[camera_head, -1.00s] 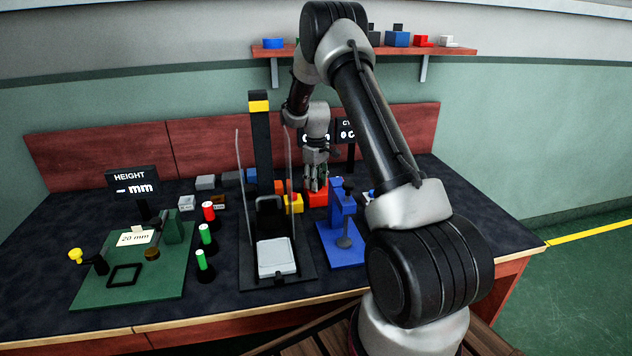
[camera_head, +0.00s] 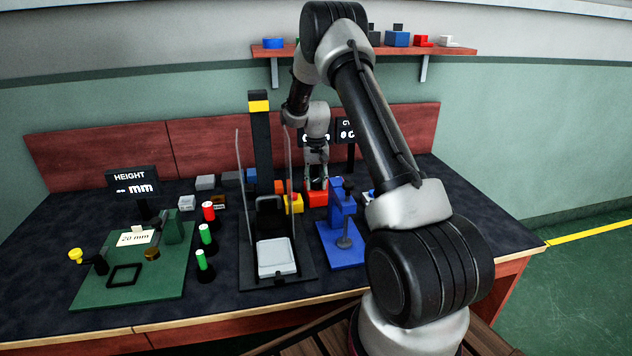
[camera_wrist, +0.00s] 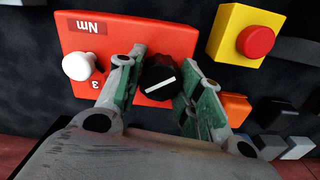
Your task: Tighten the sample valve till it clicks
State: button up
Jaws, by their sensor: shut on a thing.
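A red block (camera_wrist: 115,48) marked "Nm" and "3" fills the upper left of the wrist view, with a round black knob (camera_wrist: 161,79) bearing a white line. The block also shows on the bench in the head view (camera_head: 316,199), below my gripper (camera_head: 317,181). In the wrist view my gripper (camera_wrist: 162,62) has one finger on each side of the knob and is shut on it. A white round knob (camera_wrist: 79,66) sits on the block, left of the fingers. No label reading "sample valve" is visible.
A yellow box with a red button (camera_wrist: 256,41) stands right of the block. In the head view a blue stand (camera_head: 341,232) is in front, and a clear-walled station (camera_head: 300,270) is front left. A green plate (camera_head: 165,285) lies at the far left.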

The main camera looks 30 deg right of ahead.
aim_at(316, 180)
jog(key=shift+m, duration=0.7)
jog(key=o, duration=1)
jog(key=shift+o, duration=0.2)
notch_tip(316, 180, up, 12)
